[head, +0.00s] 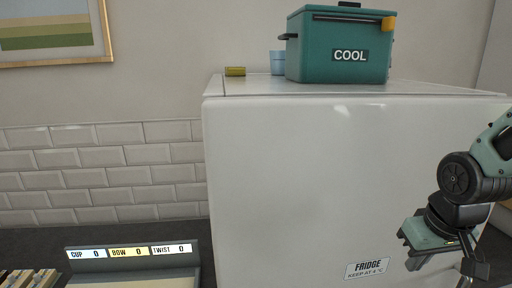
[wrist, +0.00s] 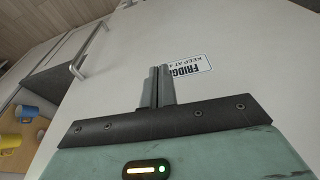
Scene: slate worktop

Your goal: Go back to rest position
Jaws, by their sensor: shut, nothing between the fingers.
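My gripper (head: 408,248) is at the lower right of the head view, in front of the white fridge (head: 300,180). In the wrist view my gripper's fingers (wrist: 157,85) are together with nothing between them. The fridge's front (wrist: 225,40) fills much of that view, with the label (wrist: 190,66) just right of the fingertips. Whether the fingers touch the fridge cannot be told.
A teal cool box (head: 340,65), a blue cup (head: 277,63) and a yellow block (head: 235,71) stand on the fridge. A scoreboard tray (head: 130,252) is at lower left. A metal handle (wrist: 88,50) and a yellow mug (wrist: 27,111) show in the wrist view.

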